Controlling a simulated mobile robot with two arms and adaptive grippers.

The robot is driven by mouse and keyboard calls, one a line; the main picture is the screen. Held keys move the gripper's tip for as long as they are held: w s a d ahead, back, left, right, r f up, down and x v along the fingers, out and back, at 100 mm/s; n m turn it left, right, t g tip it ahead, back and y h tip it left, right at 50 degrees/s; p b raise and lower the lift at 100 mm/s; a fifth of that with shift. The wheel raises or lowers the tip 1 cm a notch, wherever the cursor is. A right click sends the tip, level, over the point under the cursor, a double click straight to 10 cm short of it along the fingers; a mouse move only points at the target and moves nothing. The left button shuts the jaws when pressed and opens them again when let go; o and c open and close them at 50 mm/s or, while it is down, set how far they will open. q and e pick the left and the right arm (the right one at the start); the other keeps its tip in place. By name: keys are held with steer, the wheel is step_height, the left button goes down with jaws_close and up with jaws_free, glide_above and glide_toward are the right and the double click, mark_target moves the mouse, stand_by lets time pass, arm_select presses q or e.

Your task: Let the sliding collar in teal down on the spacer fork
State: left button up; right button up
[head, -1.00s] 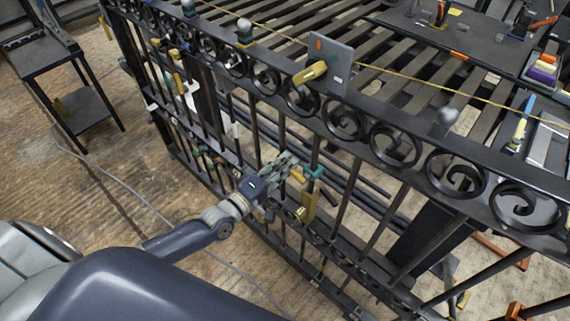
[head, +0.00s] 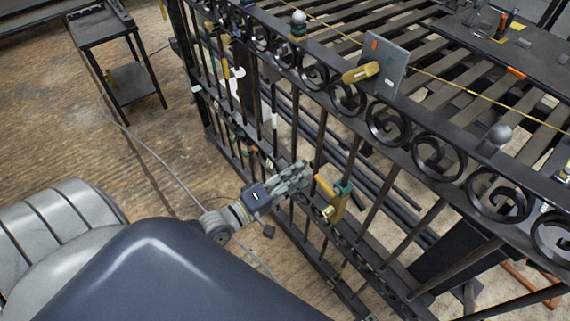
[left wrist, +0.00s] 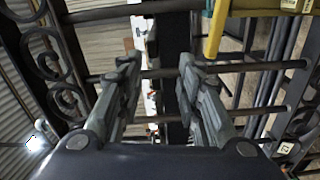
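The teal sliding collar (head: 343,187) is around an upright bar of the black gate, right of my left gripper. A yellow tab sticks out from it toward the gripper. A yellow piece, seemingly the spacer fork (head: 334,209), is on the same bar just below the collar. They look close together; I cannot tell whether they touch. My left gripper (head: 306,175) is open and empty, left of the yellow tab and apart from it. In the left wrist view, its fingers (left wrist: 158,75) are spread, with a yellow bar (left wrist: 216,30) beyond the right finger. My right gripper is not in view.
The gate's scroll-topped rail (head: 385,125) and several upright bars surround the gripper closely. A grey plate (head: 386,65) with a yellow handle stands on the rail. A small dark table (head: 100,25) stands at the upper left.

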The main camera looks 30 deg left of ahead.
arm_select(q)
steer(key=shift+v, duration=1.75)
